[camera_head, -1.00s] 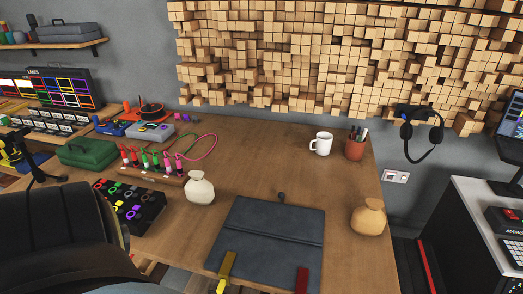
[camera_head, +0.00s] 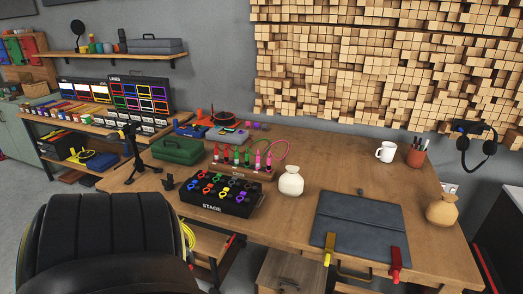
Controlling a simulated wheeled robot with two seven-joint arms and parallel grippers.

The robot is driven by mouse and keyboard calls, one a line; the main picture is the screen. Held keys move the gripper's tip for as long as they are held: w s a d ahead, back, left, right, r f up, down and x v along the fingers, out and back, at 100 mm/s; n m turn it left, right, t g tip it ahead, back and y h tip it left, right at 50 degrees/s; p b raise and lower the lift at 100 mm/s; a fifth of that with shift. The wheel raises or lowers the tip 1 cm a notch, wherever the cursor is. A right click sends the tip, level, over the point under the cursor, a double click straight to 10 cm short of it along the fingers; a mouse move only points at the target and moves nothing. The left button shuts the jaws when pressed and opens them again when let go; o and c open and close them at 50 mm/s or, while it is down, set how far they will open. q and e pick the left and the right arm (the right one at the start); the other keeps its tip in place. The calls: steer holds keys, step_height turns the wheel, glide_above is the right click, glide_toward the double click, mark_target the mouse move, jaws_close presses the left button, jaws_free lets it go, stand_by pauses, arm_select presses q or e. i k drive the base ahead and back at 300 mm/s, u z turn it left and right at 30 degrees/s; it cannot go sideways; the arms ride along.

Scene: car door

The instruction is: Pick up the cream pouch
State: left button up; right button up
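The cream pouch (camera_head: 291,182) stands upright on the wooden table, a small round bag with a narrow gathered neck. It is just right of the black STAGE tray and left of the dark folder. Nothing touches it from above. A tan pouch (camera_head: 441,211) of similar shape stands near the table's right end. Neither of my grippers shows in the head view.
A dark grey folder (camera_head: 358,226) with a yellow and a red clip lies at the front edge. The STAGE tray (camera_head: 218,211) holds several coloured pieces. A black chair (camera_head: 100,240) stands front left. A mug (camera_head: 386,152) and pen cup (camera_head: 416,157) are behind.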

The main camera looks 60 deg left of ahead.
mark_target(291, 184)
steer(key=k, duration=0.1)
steer(key=u, duration=1.35)
